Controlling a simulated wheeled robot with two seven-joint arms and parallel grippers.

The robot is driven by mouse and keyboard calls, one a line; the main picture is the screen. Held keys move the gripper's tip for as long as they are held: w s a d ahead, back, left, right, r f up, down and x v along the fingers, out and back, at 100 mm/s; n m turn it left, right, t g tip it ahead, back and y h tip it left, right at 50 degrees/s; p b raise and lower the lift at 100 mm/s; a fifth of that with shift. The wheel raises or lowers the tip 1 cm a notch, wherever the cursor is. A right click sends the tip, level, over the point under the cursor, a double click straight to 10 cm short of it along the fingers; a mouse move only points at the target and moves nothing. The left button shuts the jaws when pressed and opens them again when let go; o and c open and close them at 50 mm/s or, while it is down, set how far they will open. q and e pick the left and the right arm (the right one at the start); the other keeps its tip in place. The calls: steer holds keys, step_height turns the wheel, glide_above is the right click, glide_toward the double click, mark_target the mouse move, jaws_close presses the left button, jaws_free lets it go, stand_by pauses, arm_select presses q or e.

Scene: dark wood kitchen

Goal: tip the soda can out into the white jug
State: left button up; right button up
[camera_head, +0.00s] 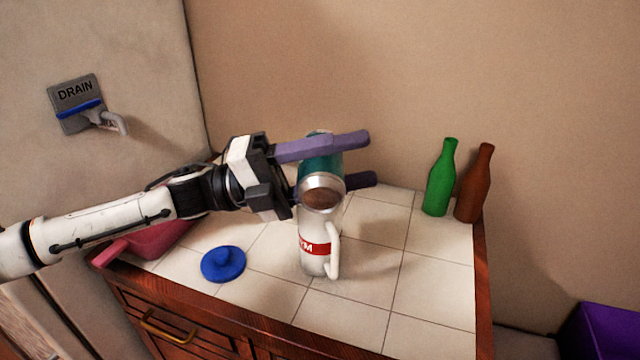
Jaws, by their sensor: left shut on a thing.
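The soda can (322,166) is teal with a silver end and a brownish round face toward me. My left gripper (358,161) is shut on the can, with its purple fingers on either side of it. The can is tilted, its silver end pointing down and toward me. The white jug (313,262), with a red band and a white handle on its right, stands upright on the tiled counter. In this view the can overlaps the jug's top, so the jug's opening is hidden. I cannot tell whether they touch. My right gripper is not in view.
A blue lid (223,264) lies on the tiled counter (420,290), left of the jug. A pink pan (150,243) sits behind my left arm. A green bottle (440,180) and a brown bottle (474,185) stand at the back right. The counter's front right is clear.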

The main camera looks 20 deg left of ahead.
arm_select(q)
steer(key=shift+w+f+n, duration=0.1)
steer(key=shift+f+n, duration=0.4)
steer(key=shift+n, duration=0.1)
steer(key=shift+f+n+t, duration=0.3)
steer(key=shift+f+n, duration=0.05)
steer(key=shift+n, duration=0.05)
steer(key=shift+w+a+f+n+t, duration=0.15)
steer(key=shift+f+n+t, duration=0.25)
steer(key=shift+f+n, duration=0.6)
steer(key=shift+w+f+n, duration=0.1)
steer(key=shift+f+n, duration=0.15)
steer(key=shift+n, duration=0.05)
steer(key=shift+w+r+n+t+y+p, duration=0.2)
steer(key=shift+r+n+t+y+p, duration=0.25)
steer(key=shift+n+p, duration=0.75)
steer(key=shift+w+r+n+p, duration=0.1)
steer(key=shift+w+n+p, duration=0.05)
steer(key=shift+n+p, duration=0.2)
steer(key=shift+a+n, duration=0.1)
steer(key=shift+n, duration=0.25)
steer(key=shift+w+r+n+t+y, duration=0.25)
steer(key=shift+n+t+y, duration=0.1)
steer(key=shift+n, duration=0.25)
